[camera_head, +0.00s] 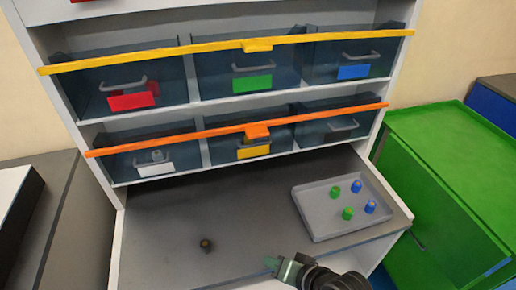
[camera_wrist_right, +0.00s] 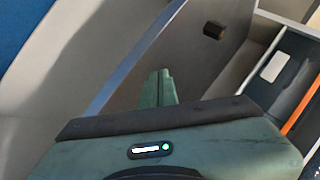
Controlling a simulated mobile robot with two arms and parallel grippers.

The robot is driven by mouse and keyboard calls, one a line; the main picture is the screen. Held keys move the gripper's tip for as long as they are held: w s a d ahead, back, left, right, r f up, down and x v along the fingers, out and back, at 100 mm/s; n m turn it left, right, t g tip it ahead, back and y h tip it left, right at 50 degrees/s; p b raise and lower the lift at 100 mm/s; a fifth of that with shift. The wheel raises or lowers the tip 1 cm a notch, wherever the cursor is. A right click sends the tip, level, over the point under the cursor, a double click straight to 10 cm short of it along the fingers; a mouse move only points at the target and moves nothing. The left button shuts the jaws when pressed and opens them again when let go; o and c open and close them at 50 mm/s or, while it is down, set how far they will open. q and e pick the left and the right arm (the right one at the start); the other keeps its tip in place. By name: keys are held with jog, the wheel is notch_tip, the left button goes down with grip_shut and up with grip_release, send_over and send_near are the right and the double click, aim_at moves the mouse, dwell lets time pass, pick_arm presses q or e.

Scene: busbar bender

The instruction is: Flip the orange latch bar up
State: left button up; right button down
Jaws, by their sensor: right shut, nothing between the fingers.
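The orange latch bar (camera_head: 200,136) runs across the front of the lower row of bins, near their upper edges, with an orange tab (camera_head: 257,131) at its middle. Part of it also shows at the right edge of the wrist view (camera_wrist_right: 300,102). My right gripper (camera_head: 272,264) is at the bottom of the head view, over the front of the grey work surface, well below and apart from the bar. In the wrist view its fingers (camera_wrist_right: 158,88) are together and empty. My left gripper is in neither view.
A yellow bar (camera_head: 150,60) crosses the upper bins. A grey tray (camera_head: 325,222) with green and blue pieces lies right on the work surface (camera_head: 160,235). A small dark piece (camera_head: 206,245) lies left. A green cabinet (camera_head: 450,150) stands right. The surface's middle is clear.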

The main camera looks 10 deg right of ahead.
jog(key=w+a+r+m+t+y, duration=0.1)
jog(key=w+r+m, duration=0.1)
jog(key=w+a+r+m+t, duration=0.1)
jog(key=w+a+m, duration=0.1)
jog(key=shift+a+r+y, duration=0.1)
jog(key=shift+r+y, duration=0.25)
jog(key=shift+y, duration=0.05)
jog(key=w+a+r+m+t+y, duration=0.1)
jog(key=w+r+m+t, duration=0.3)
jog(key=r+m, duration=0.15)
jog(key=m+t+h, duration=0.6)
jog(key=m+t, duration=0.1)
jog(key=m, duration=1.4)
send_near(256, 131)
notch_tip(256, 131, down, 3)
jog(key=s, duration=0.2)
jog(key=shift+s+n, duration=0.1)
jog(key=shift+n, duration=0.15)
jog(key=p+x, duration=0.2)
jog(key=x, duration=0.8)
jog(key=shift+f, duration=0.15)
